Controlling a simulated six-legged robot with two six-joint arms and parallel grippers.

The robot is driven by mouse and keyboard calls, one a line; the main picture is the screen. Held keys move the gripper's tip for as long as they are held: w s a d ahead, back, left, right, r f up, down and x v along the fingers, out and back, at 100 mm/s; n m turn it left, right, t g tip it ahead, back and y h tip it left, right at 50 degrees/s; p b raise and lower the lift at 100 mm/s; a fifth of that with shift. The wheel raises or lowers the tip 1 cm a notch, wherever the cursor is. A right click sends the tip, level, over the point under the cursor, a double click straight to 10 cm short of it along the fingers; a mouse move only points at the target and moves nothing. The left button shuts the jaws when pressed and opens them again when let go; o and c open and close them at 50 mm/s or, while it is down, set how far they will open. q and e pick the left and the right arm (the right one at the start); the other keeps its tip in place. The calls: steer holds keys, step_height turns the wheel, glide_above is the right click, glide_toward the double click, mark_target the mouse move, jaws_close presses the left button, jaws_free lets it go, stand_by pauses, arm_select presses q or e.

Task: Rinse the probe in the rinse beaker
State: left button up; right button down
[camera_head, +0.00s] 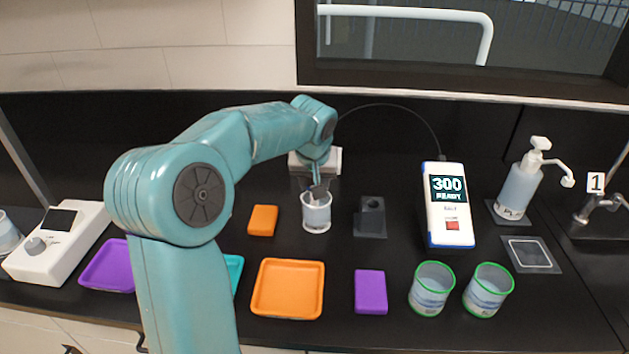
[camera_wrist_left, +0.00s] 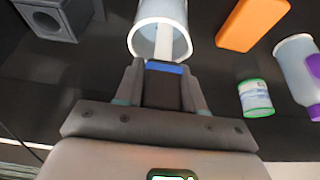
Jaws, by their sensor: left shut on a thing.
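The rinse beaker (camera_head: 316,216) is a clear, white-rimmed cup standing on the black bench, mid-picture in the head view. It also shows in the left wrist view (camera_wrist_left: 150,38). My left gripper (camera_head: 317,188) is above the beaker, pointing down. In the left wrist view my left gripper (camera_wrist_left: 163,85) is shut on the probe (camera_wrist_left: 164,45), which has a dark body, a blue band and a pale shaft. The shaft reaches into the beaker's mouth; its tip is hidden. The meter (camera_head: 448,205) reads "300 READY", with a cable running toward my gripper. My right gripper is not in view.
A dark probe holder (camera_head: 371,217) stands empty right of the beaker. An orange block (camera_head: 263,220) is to its left. An orange tray (camera_head: 288,289), a purple block (camera_head: 370,292) and two green-rimmed cups (camera_head: 431,290) are in front. A pump bottle (camera_head: 520,188) stands at right.

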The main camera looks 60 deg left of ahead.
arm_select(q)
steer(key=shift+d, duration=0.4)
steer(key=shift+w+a, duration=0.15)
steer(key=shift+a, duration=0.05)
steer(key=shift+w+a, duration=0.15)
steer(key=shift+r, duration=0.1)
stand_by(0.4)
step_height(320, 180, up, 9)
steer(key=p, duration=0.7)
steer(key=shift+r+p, duration=0.15)
steer(key=shift+p, duration=0.15)
step_height(320, 180, up, 3)
steer(key=shift+r+p, duration=0.1)
steer(key=shift+p, duration=1.15)
